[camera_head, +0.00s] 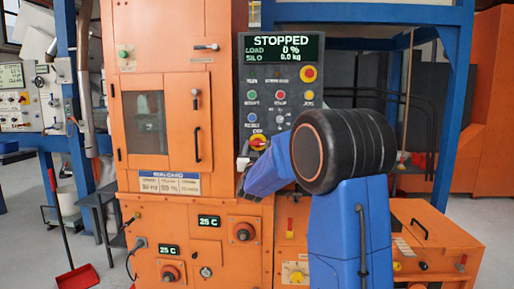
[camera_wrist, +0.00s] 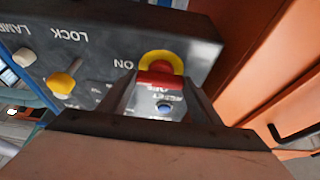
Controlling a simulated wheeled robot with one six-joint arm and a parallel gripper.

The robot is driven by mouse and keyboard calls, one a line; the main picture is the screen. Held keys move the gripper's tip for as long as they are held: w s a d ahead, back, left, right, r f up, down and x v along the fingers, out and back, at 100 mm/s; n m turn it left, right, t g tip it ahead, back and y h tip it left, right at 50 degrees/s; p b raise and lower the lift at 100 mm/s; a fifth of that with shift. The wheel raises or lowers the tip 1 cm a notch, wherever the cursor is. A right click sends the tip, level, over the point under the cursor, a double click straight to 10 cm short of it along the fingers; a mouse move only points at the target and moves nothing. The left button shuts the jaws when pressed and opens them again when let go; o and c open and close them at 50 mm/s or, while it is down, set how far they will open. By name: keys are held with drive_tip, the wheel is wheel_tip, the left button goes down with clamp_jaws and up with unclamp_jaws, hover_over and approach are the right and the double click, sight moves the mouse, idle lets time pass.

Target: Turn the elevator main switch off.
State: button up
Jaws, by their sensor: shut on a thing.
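The main switch is a red handle on a round yellow plate (camera_wrist: 162,58), low on the grey control panel, with ON and OFF lettering beside it in the wrist view. My gripper (camera_wrist: 160,80) is shut on the red handle (camera_wrist: 157,77), one finger on each side. The panel display (camera_head: 281,48) reads STOPPED, with load 0 % and silo 0.0 kg. The handle's exact angle is hard to tell.
A yellow LOCK knob (camera_wrist: 61,82) and a blue button (camera_wrist: 165,107) are close to the switch. A red emergency button (camera_head: 309,73) is higher on the panel. The orange cabinet (camera_head: 168,90) stands directly left of the panel, and a blue frame post (camera_head: 452,100) stands right.

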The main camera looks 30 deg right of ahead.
drive_tip(key=shift+n+y, duration=0.4)
drive_tip(key=shift+n, duration=0.1)
drive_tip(key=n+t+y, duration=0.1)
drive_tip(key=n+y, duration=0.1)
drive_tip(key=n, duration=0.2)
drive_tip(key=shift+s+d, duration=0.1)
drive_tip(key=shift+d, duration=0.05)
drive_tip(key=n+y, duration=0.1)
drive_tip(key=n, duration=0.3)
drive_tip(key=n+y, duration=0.2)
drive_tip(key=n, duration=0.1)
drive_tip(key=shift+r+n+y, duration=0.2)
drive_tip(key=shift+n+y, duration=0.1)
drive_tip(key=shift+n, duration=0.1)
drive_tip(key=n+y, duration=0.1)
drive_tip(key=n, duration=0.4)
drive_tip(key=shift+s+g+y, duration=0.1)
drive_tip(key=shift+g+y, duration=0.2)
drive_tip(key=shift+y, duration=0.1)
drive_tip(key=shift+d+r+n+g+y, duration=0.1)
drive_tip(key=shift+n+g+y, duration=0.2)
drive_tip(key=shift+n, duration=0.75)
drive_tip(key=shift+r+n+g+y, duration=0.15)
drive_tip(key=shift+n+g, duration=0.25)
drive_tip(key=shift+n, duration=0.65)
drive_tip(key=shift+f, duration=0.15)
drive_tip(key=o, duration=1.1)
